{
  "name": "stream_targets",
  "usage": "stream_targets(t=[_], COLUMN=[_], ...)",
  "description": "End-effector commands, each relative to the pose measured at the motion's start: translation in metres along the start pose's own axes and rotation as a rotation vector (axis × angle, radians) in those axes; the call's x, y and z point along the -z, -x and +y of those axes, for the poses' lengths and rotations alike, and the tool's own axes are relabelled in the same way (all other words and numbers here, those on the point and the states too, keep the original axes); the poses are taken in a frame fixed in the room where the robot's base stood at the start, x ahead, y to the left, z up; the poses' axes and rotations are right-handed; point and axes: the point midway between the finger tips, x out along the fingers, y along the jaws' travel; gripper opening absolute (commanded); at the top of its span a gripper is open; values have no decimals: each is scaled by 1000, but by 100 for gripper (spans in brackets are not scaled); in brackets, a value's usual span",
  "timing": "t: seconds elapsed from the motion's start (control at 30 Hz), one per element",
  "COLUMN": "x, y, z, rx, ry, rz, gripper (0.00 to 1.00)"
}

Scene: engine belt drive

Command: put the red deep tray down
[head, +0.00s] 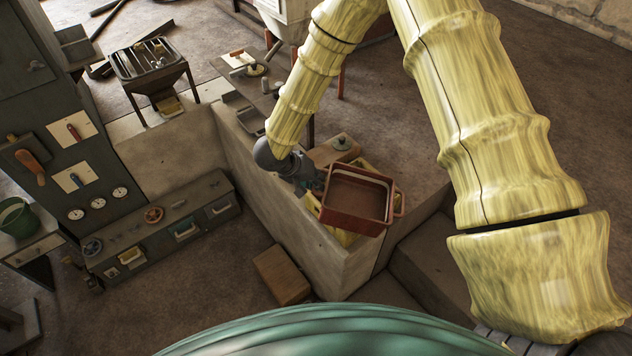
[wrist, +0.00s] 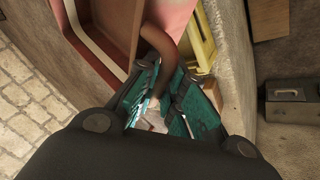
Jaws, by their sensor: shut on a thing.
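The red deep tray (head: 350,221) is in the middle of the head view, with its open top up and its inside empty. It is above a yellow crate (head: 342,236) at the end of a low concrete wall; I cannot tell whether it touches the crate. A looped handle stands out on its right side. My gripper (head: 318,187) is at the tray's left side. In the wrist view my gripper (wrist: 167,95) has its teal fingers shut on the tray's near handle (wrist: 165,45). The tray (wrist: 126,30) also fills the top left there. The crate's inside is mostly hidden.
A wooden box with a knob (head: 340,145) is just behind the tray. A wooden block (head: 282,275) lies on the floor in front of the concrete wall (head: 318,240). A low cabinet (head: 160,225) stands at left.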

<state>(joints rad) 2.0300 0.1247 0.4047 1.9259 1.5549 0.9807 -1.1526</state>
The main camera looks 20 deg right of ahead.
Motion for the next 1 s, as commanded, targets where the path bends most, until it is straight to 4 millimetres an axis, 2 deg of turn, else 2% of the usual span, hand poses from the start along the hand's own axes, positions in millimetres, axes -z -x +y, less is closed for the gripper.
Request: stream_targets(t=[0.2,0.47,0.5,0.6,1.0], x=[-5,-6,-6,-6,-6], y=[-13,-16,-16,-16,-13], z=[-6,-8,-8,-8,-8], rx=[0,1,1,1,2], ry=[-1,-1,-1,-1,-1], rz=[0,1,1,1,1], gripper=[0,0,14,32,32])
